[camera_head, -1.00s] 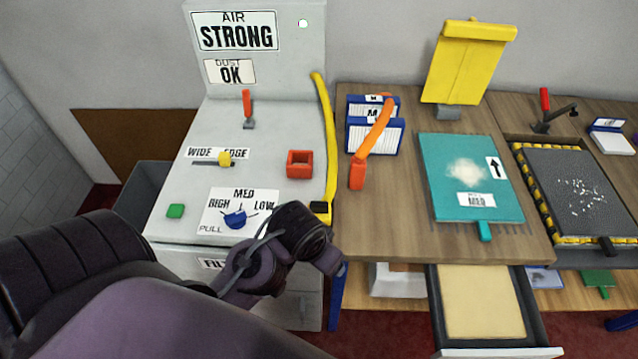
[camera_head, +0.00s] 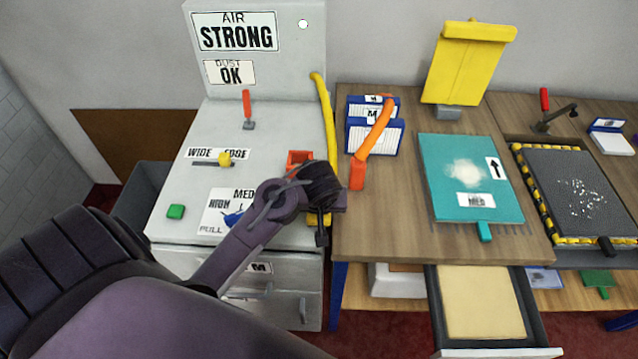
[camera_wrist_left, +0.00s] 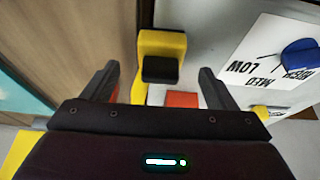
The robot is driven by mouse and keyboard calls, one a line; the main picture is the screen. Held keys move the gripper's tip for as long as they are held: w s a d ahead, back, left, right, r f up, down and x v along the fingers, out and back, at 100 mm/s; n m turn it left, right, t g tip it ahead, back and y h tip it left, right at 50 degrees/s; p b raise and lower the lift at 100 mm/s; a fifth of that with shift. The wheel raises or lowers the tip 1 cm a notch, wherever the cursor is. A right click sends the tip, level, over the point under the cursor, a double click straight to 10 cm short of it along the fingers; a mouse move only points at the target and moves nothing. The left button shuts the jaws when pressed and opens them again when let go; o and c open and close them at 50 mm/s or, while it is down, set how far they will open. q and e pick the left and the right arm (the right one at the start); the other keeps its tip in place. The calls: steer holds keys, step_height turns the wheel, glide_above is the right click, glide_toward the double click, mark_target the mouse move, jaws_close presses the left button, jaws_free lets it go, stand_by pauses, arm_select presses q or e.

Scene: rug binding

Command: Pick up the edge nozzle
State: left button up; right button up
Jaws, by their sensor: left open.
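A yellow hose (camera_head: 326,115) with a black-tipped yellow end piece runs down the right edge of the grey machine; I take this end piece to be the edge nozzle (camera_wrist_left: 160,42). In the head view my left gripper (camera_head: 322,225) is over the machine's front right corner and hides most of the end piece. In the left wrist view my left gripper (camera_wrist_left: 160,72) is open and empty. The yellow piece and its black block (camera_wrist_left: 160,69) show between and beyond its fingers. I cannot tell whether they touch. My right gripper is not in view.
A red square holder (camera_head: 299,157) stands beside the hose, partly behind my left arm. An orange tool (camera_head: 375,128) rests on blue-and-white boxes (camera_head: 390,144) to the right. A blue knob (camera_head: 233,218) and yellow slider (camera_head: 225,158) sit on the machine. A drawer (camera_head: 483,300) is open at front right.

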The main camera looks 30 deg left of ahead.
arm_select(q)
steer(key=x, duration=0.5)
steer(key=shift+w+a+p, duration=0.15)
steer(key=shift+p, duration=0.15)
steer(key=c, duration=1.2)
steer(key=shift+r, duration=0.15)
step_height(320, 180, up, 20)
steer(key=shift+f, duration=0.1)
